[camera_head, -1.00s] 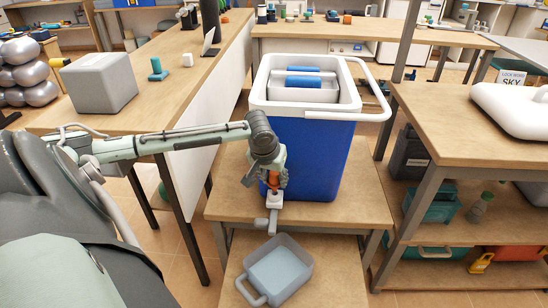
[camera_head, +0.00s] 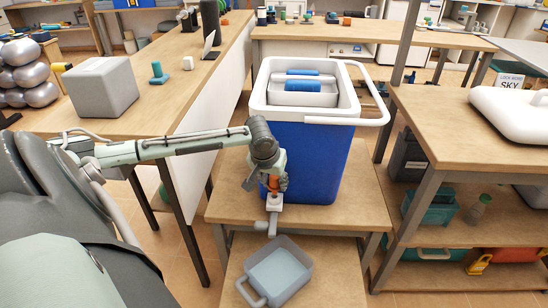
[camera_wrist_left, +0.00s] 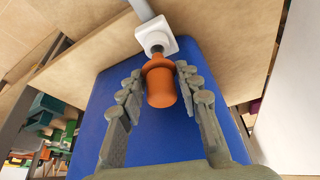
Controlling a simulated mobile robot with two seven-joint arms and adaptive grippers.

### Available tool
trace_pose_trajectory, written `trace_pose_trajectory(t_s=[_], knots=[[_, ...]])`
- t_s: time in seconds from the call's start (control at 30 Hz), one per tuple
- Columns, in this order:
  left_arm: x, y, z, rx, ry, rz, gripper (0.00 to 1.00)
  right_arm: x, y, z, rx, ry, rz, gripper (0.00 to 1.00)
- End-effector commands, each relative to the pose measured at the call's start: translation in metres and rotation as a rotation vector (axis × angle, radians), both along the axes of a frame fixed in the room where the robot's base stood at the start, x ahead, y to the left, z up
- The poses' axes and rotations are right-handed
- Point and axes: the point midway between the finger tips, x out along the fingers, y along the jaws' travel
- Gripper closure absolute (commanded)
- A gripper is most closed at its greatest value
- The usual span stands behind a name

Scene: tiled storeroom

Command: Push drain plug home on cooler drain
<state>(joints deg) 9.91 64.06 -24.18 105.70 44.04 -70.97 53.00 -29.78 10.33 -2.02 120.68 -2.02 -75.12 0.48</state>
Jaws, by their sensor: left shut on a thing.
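The blue cooler (camera_head: 315,160) with a white rim stands upright on a wooden stand. A white drain block (camera_head: 274,201) with a grey pipe sits low at its front, and shows in the left wrist view (camera_wrist_left: 157,38). My left gripper (camera_head: 272,181) is shut on the orange drain plug (camera_wrist_left: 161,84), at the cooler's front. In the left wrist view the plug lies between the two fingers (camera_wrist_left: 159,75), its narrow end meeting the drain block. How deep it sits I cannot tell. My right gripper is not in view.
A grey tray (camera_head: 298,247) of pale liquid sits on the lower step below the drain. The cooler's white handle (camera_head: 372,121) sticks out right. A bench with a grey box (camera_head: 101,88) is left; a wooden shelf unit (camera_head: 440,160) is right.

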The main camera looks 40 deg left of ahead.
Motion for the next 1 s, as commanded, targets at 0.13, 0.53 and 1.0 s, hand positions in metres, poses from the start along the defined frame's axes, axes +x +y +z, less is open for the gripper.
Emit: trace_pose_trajectory(t_s=[0.13,0.53,1.0], knots=[[0.0,0.0,-0.001,0.0,0.0,0.0,0.93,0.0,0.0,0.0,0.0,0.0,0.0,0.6],[0.0,0.001,-0.005,0.002,0.001,0.001,0.93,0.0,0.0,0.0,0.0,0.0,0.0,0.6],[0.0,0.0,-0.017,0.0,0.001,0.0,0.93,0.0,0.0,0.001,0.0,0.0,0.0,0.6]])
